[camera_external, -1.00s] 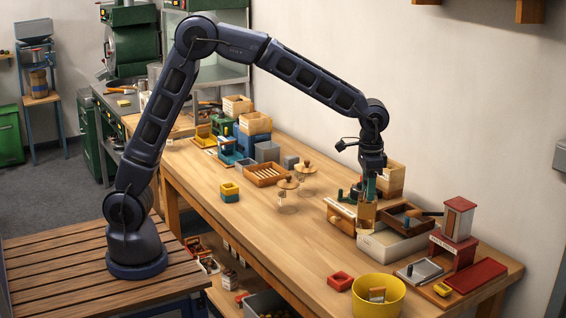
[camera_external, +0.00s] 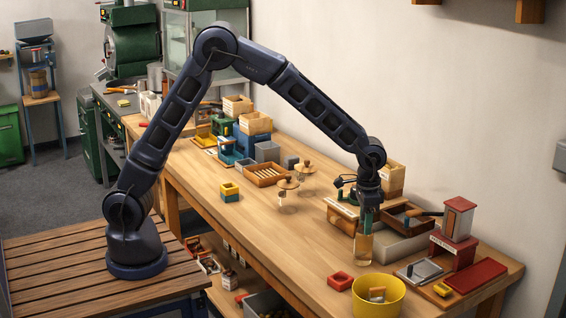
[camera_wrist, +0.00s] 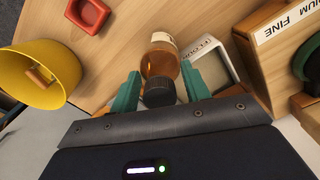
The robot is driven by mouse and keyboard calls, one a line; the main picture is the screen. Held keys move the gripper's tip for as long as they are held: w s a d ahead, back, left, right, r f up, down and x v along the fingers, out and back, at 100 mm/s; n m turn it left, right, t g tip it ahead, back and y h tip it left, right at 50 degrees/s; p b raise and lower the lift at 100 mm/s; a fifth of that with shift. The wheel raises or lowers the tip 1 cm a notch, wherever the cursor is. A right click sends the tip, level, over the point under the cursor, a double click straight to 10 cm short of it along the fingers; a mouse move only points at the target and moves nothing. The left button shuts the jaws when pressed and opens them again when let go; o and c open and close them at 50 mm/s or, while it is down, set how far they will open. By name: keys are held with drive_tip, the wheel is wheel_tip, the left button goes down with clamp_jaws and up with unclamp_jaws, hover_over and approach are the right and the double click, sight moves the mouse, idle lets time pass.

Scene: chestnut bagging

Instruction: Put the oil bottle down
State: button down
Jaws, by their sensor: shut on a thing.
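The oil bottle (camera_external: 364,250) is a clear amber bottle with a pale label. It is upright under my gripper (camera_external: 367,217) in the external view, in front of the grey tray. In the wrist view the bottle (camera_wrist: 161,64) shows its dark ribbed cap between the green fingers of my gripper (camera_wrist: 160,88), which are shut on it. Its base is at or just above the tabletop (camera_external: 310,238); I cannot tell whether it touches.
A yellow bucket (camera_external: 378,300) stands close in front of the bottle, with a red block (camera_external: 340,281) to its left. The grey tray (camera_external: 408,246) is just behind, to the right. A red stand (camera_external: 452,252) is further right. The bench left of the bottle is clear.

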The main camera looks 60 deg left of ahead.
drive_tip(key=c, duration=0.7)
unclamp_jaws()
drive_tip(key=shift+f, duration=0.1)
